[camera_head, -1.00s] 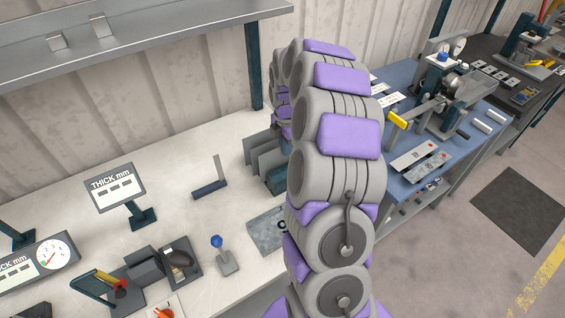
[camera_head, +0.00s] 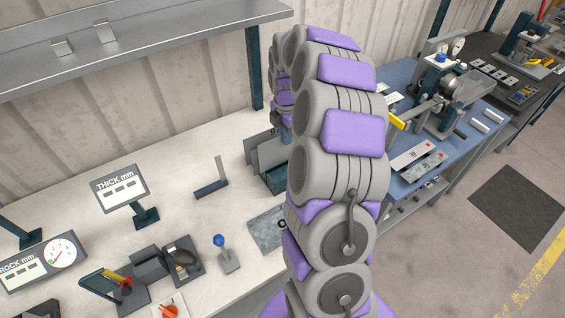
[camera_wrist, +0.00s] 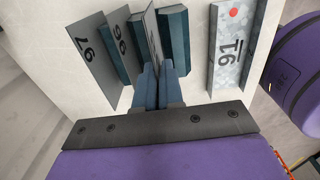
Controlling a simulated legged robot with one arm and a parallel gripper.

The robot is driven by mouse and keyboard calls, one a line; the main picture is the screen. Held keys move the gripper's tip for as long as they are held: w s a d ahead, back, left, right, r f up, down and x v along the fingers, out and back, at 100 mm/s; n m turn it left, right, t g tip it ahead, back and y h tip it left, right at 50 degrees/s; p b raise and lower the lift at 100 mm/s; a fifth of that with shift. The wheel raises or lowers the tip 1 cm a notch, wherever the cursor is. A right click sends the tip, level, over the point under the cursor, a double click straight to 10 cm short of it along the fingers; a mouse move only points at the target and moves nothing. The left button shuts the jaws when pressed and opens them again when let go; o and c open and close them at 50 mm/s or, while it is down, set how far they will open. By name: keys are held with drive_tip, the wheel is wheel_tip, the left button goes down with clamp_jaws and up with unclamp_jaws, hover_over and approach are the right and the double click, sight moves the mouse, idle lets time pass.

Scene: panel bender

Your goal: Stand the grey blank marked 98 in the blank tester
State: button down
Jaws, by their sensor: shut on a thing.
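My gripper (camera_wrist: 157,78) is shut on a thin grey blank (camera_wrist: 152,35), seen nearly edge-on in the wrist view; its number is not readable. The held blank is at a rack with teal blocks (camera_wrist: 174,40); I cannot tell whether it is clear of its slot. To the left stand a grey blank marked 97 (camera_wrist: 92,55) and another whose number looks like 96 or 98 (camera_wrist: 121,30). In the head view, upright blanks (camera_head: 268,156) show beside my arm, which hides my gripper. I cannot identify the blank tester with certainty.
A speckled plate (camera_wrist: 228,60) with a red dot lies right of the rack. A blue bench (camera_head: 405,190) is at right.

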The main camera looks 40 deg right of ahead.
drive_tip(key=shift+r+p, duration=0.85)
drive_tip(key=shift+r, duration=1)
idle(0.4)
